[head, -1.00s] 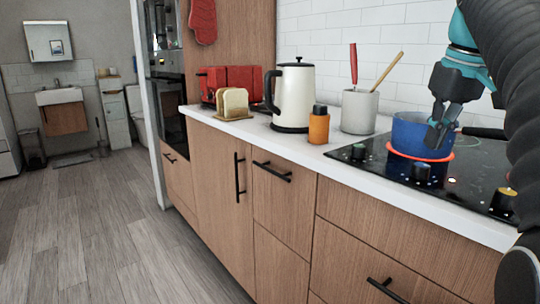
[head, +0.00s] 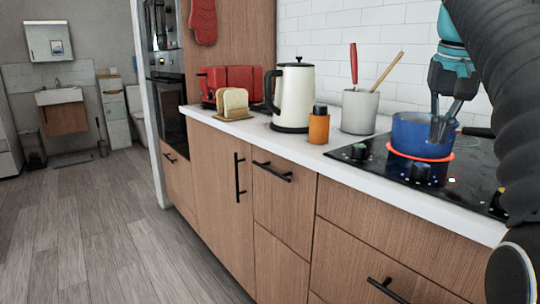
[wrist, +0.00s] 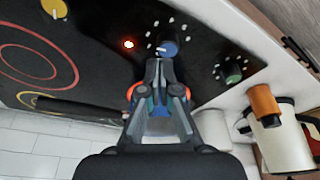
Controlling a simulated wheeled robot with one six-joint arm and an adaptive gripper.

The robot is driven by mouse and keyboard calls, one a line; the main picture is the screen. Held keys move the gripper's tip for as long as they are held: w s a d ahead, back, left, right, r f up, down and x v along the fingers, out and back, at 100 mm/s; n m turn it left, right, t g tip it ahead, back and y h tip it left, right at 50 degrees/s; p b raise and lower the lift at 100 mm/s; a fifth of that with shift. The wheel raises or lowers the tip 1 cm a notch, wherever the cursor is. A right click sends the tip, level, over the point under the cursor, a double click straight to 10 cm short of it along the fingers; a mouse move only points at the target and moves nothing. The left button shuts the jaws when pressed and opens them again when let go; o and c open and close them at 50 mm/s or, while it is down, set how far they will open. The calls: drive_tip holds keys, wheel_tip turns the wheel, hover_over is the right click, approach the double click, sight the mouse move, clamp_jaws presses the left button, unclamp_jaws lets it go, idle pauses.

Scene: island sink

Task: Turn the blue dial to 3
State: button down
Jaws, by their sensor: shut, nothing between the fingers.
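The blue dial (wrist: 168,48) sits on the black cooktop in the wrist view, with a white pointer mark and a ring of small pale marks whose numbers are too small to read. In the head view the dial (head: 421,171) is a small dark knob at the cooktop's front edge. My gripper (wrist: 160,64) is shut and empty; in the wrist view its fingertips appear just below the dial. In the head view my gripper (head: 438,138) hangs in front of the blue pot, above and behind the dial, apart from it.
The blue pot (head: 410,138) stands on a glowing ring close to my gripper. A green dial (wrist: 232,78) and a yellow dial (wrist: 55,8) flank the blue one. A red light (wrist: 128,44) glows nearby. An orange bottle (head: 318,128), kettle (head: 295,95) and utensil crock (head: 358,112) stand left.

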drive_tip(key=shift+f, duration=0.7)
drive_tip(key=b+x, duration=0.2)
drive_tip(key=s+b+x, duration=0.1)
drive_tip(key=b+x, duration=0.1)
drive_tip(key=x, duration=0.1)
drive_tip(key=shift+a+f, duration=0.2)
drive_tip(key=shift+f, duration=0.1)
drive_tip(key=shift+a+r+p, duration=0.1)
drive_tip(key=shift+a+p, duration=0.35)
drive_tip(key=shift+p, duration=0.15)
drive_tip(key=shift+w+a+p, duration=0.4)
drive_tip(key=shift+a+p, duration=0.2)
drive_tip(key=shift+p, duration=0.5)
drive_tip(key=shift+s+a, duration=0.1)
idle(0.4)
drive_tip(key=shift+s+a, duration=0.15)
drive_tip(key=shift+s, duration=0.05)
drive_tip(key=v, duration=0.2)
drive_tip(key=w+v, duration=0.1)
drive_tip(key=v, duration=0.2)
drive_tip(key=shift+d+r+p, duration=0.2)
drive_tip(key=shift+r+p, duration=0.1)
drive_tip(key=shift+r, duration=0.2)
